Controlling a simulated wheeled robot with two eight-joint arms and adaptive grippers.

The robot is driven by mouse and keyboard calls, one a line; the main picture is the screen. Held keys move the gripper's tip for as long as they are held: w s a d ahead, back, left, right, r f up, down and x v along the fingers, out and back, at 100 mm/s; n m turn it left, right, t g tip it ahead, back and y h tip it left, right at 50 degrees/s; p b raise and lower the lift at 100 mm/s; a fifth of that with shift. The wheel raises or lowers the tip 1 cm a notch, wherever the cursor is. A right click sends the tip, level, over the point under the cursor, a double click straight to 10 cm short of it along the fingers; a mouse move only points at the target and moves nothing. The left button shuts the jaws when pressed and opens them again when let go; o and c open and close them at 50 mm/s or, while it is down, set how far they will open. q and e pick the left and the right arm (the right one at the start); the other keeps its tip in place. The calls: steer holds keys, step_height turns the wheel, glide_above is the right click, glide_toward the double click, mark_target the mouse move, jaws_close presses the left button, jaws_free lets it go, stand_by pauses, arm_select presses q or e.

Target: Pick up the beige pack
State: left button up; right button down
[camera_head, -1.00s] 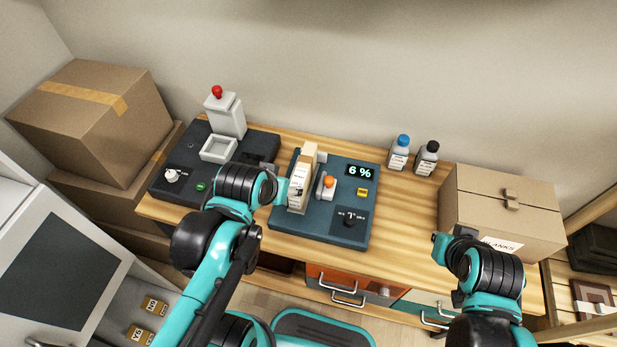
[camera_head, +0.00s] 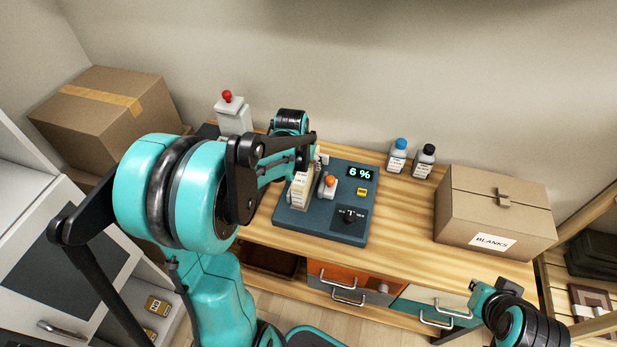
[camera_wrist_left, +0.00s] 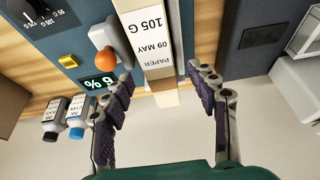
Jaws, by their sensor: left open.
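The beige pack (camera_head: 299,190) stands upright on the blue-grey machine (camera_head: 326,218) in the head view, partly hidden at its top by my left arm. In the left wrist view the pack (camera_wrist_left: 166,45) shows a white label reading PAPER, 09 MAY, 105 G, upside down. My left gripper (camera_wrist_left: 160,76) is open, with one finger on each side of the pack's near end and no clear contact. In the head view my left gripper (camera_head: 311,150) is at the pack's top and far side. My right gripper (camera_head: 478,292) is low at the right, its jaws unclear.
An orange-topped lever (camera_head: 330,181) stands close beside the pack, with a 6 % display (camera_head: 360,172) behind. A blue-capped bottle (camera_head: 398,155) and a black-capped bottle (camera_head: 424,161) stand at the back. A BLANKS box (camera_head: 495,215) is at the right. The wooden top between is clear.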

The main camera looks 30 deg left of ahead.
mark_target(305, 166)
arm_select(q)
steer(key=b+x, duration=0.1)
steer(key=x, duration=0.1)
steer(key=b+x, duration=0.1)
steer(key=x, duration=0.1)
steer(key=shift+f, duration=0.45)
steer(key=shift+w+f, duration=0.1)
steer(key=shift+f, duration=0.1)
steer(key=shift+r, duration=0.1)
jaws_close()
steer(key=shift+r, duration=0.1)
